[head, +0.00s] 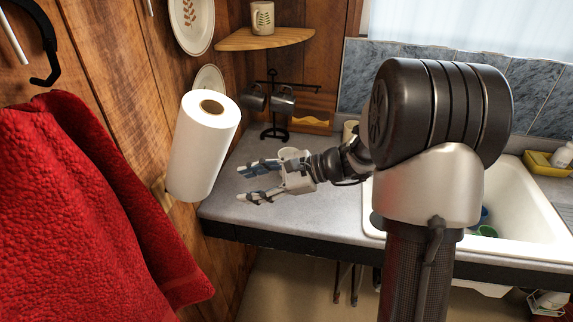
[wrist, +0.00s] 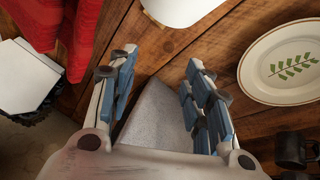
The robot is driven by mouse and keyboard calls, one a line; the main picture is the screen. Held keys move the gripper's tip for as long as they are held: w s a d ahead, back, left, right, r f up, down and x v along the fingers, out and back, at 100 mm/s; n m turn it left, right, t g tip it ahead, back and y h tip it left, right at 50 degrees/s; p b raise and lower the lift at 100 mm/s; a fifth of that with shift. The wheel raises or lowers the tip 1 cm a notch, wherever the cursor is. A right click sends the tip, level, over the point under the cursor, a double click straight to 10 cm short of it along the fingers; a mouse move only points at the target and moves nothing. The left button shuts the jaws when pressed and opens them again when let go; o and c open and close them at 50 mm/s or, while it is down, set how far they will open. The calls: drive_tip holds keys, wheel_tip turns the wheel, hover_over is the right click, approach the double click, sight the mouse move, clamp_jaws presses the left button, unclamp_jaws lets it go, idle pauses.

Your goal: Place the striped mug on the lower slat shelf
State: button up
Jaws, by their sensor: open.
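My gripper (head: 248,184) is open and empty above the left end of the grey counter, its fingers pointing left. In the wrist view my gripper (wrist: 161,58) has its two blue-padded fingers spread with nothing between them. I cannot make out a striped mug for certain. A cream mug with a dark pattern (head: 262,18) stands on the upper wooden corner shelf (head: 265,41). A pale round cup-like thing (head: 293,152) shows partly behind my gripper. A small wooden shelf (head: 311,106) sits low in the corner, partly hidden; I cannot tell whether it is slatted.
Dark mugs (head: 282,100) hang on a black stand (head: 273,131) on the counter (head: 225,207). A paper towel roll (head: 203,147) and a red towel (head: 90,200) are at left. A white sink (head: 515,205) is at right. Decorated plates (wrist: 286,62) hang on the wall.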

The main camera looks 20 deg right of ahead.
drive_tip(key=w+d+f+m+t+h, duration=0.2)
drive_tip(key=d+f+m, duration=0.3)
drive_tip(key=d, duration=0.3)
drive_tip(key=w+d+f+m+t+h, duration=0.1)
drive_tip(key=w+d+f+m+t, duration=0.4)
drive_tip(key=d, duration=0.2)
drive_tip(key=w+d+f+m+t+h, duration=0.2)
drive_tip(key=w+d+f+m+t, duration=0.1)
drive_tip(key=d, duration=0.5)
drive_tip(key=shift+w+d+f+m+h, duration=0.1)
drive_tip(key=shift+d+f+m+h, duration=0.05)
drive_tip(key=shift+f+m, duration=0.4)
drive_tip(key=shift+w+d+f+m+h, duration=0.15)
drive_tip(key=shift+f+m, duration=0.2)
drive_tip(key=shift+f, duration=0.35)
drive_tip(key=b+x, duration=0.2)
drive_tip(key=x, duration=0.5)
drive_tip(key=shift+w, duration=0.1)
drive_tip(key=shift+c, duration=0.6)
clamp_jaws()
